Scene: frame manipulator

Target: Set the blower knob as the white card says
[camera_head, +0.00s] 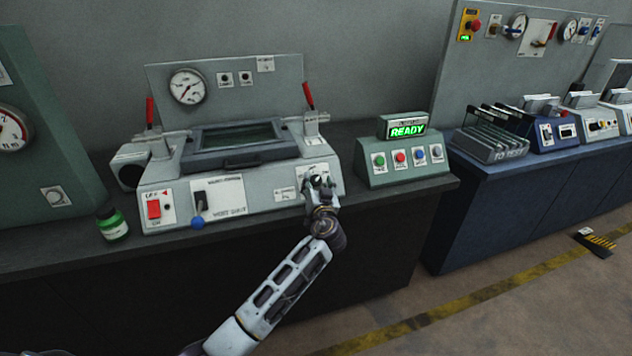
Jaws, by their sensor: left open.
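The grey-green console (262,203) stands on the dark bench. My left gripper (318,181) is at the right end of its sloped front, open. It covers most of a small white plate (314,168) there. A dark knob-like part shows at the fingertips, but I cannot tell whether it is the blower knob, whether the fingers touch it or where it points. A small white card (285,194) lies just left of the gripper. Another white card (265,63) is on the upright back panel. The writing on both is too small to read. My right gripper is not in view.
The console front also has a red switch (154,209) and a blue-tipped lever (197,222). Red-handled clamps flank the framed window (236,134). A green-labelled jar (112,223) stands left. A button box (404,160) with a lit READY sign (408,131) stands right.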

